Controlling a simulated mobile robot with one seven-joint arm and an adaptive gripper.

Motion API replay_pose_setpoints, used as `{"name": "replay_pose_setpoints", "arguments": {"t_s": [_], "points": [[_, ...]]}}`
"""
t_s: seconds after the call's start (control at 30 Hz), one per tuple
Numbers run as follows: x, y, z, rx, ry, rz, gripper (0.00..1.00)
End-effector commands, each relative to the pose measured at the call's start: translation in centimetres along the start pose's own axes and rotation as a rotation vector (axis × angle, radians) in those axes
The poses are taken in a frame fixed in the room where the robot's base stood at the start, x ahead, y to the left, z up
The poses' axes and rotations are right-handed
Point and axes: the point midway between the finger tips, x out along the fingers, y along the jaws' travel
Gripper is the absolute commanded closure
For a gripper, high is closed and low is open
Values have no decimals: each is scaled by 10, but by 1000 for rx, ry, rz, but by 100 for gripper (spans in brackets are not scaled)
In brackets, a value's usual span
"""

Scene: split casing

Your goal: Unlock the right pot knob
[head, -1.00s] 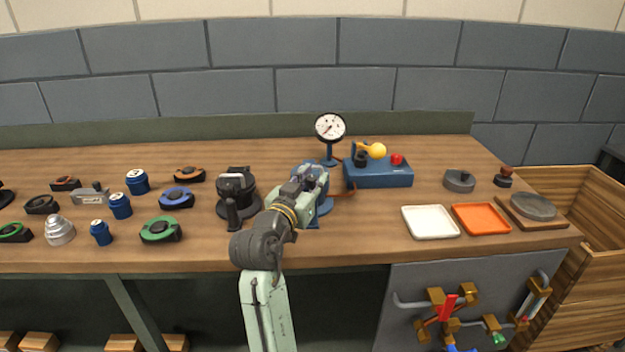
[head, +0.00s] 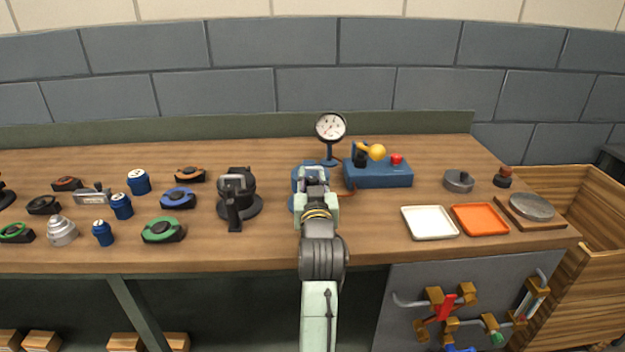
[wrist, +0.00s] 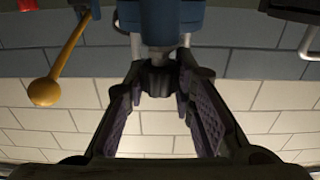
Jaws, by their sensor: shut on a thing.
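The right pot is the blue one (head: 298,198), standing on the bench and largely hidden by my arm in the head view. In the wrist view its blue body (wrist: 175,22) fills the top middle, with a dark knob (wrist: 157,78) at its near end. My gripper (head: 312,180) is at this pot, and in the wrist view its two fingers (wrist: 160,85) close in on the dark knob from both sides. The gripper is shut on the knob. The fingertips partly hide it, so its locked or unlocked state cannot be told.
A black pot (head: 236,195) stands close to the left. A pressure gauge (head: 330,127) stands behind, and a blue box (head: 380,173) with a yellow ball lever lies to the right. White (head: 430,222) and orange (head: 480,219) trays are further right.

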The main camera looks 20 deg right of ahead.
Motion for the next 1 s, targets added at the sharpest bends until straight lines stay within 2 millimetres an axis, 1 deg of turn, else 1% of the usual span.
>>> {"name": "replay_pose_setpoints", "arguments": {"t_s": [0.03, 0.17, 0.8, 1.0], "points": [[0, 4, 1, 1, 2, -39, 100], [0, 4, 2, 0, 3, -162, 100], [1, 1, 3, 0, 3, -771, 100], [1, 0, 2, 1, 2, -927, 100]]}}
